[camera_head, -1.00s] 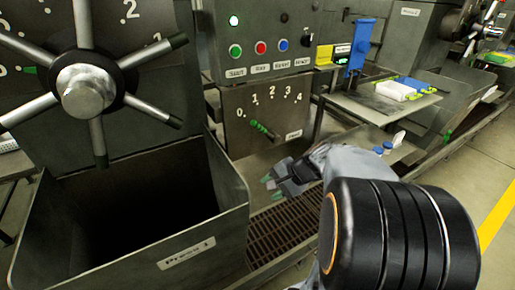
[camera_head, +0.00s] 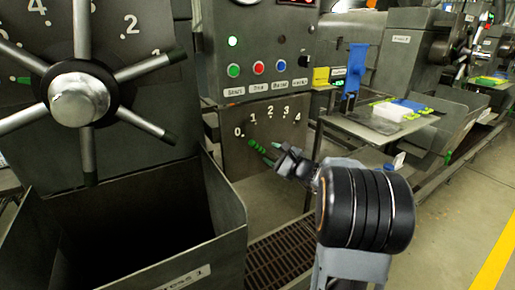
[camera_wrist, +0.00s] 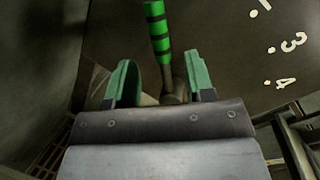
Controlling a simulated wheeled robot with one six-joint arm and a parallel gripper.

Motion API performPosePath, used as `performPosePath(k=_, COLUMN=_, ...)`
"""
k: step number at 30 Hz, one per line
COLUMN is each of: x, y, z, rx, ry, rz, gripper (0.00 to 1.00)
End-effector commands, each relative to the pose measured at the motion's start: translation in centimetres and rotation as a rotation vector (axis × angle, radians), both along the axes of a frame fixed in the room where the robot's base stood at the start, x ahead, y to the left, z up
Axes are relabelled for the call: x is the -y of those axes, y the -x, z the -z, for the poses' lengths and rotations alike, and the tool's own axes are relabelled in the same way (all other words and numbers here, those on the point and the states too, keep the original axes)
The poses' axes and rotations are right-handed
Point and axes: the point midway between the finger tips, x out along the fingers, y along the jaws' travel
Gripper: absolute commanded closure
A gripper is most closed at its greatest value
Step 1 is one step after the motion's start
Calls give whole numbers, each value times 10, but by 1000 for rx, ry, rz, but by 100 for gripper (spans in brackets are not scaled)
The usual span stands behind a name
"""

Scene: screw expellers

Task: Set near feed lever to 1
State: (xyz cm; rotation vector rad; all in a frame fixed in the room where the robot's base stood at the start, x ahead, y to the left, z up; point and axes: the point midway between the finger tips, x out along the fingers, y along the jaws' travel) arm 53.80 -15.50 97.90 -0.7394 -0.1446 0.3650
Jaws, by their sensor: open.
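The near feed lever (camera_head: 256,146) has a green handle with black bands and points up-left toward the 0 on its dial panel (camera_head: 232,160), marked 0 to 4. The lever also shows in the wrist view (camera_wrist: 159,32), its handle at the top centre and its pivot lower down. My gripper (camera_head: 271,153) is just right of the handle in the head view. Its two green fingers are apart in the wrist view (camera_wrist: 160,78), with the lever's lower part showing between them. I cannot tell whether a finger touches the lever.
A control box (camera_head: 262,45) with green, red and blue buttons is above the dial panel. A large spoked wheel (camera_head: 80,98) and a deep metal bin (camera_head: 225,215) stand at the left. A side tray (camera_head: 385,128) stands to the right. Open floor lies at the right.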

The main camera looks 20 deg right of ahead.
Motion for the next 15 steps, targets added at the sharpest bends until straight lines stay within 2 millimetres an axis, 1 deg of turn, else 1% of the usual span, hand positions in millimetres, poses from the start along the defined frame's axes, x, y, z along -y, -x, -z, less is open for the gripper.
performPosePath(k=1, x=-5, y=-9, z=0, rx=-1, ry=-1, rz=-4, gripper=52)
performPosePath(k=6, x=-15, y=-36, z=0, rx=-1, ry=-1, rz=-2, gripper=52)
performPosePath(k=10, x=-21, y=-51, z=0, rx=-1, ry=1, rz=-1, gripper=52)
performPosePath(k=15, x=-25, y=-62, z=0, rx=0, ry=1, rz=-1, gripper=52)
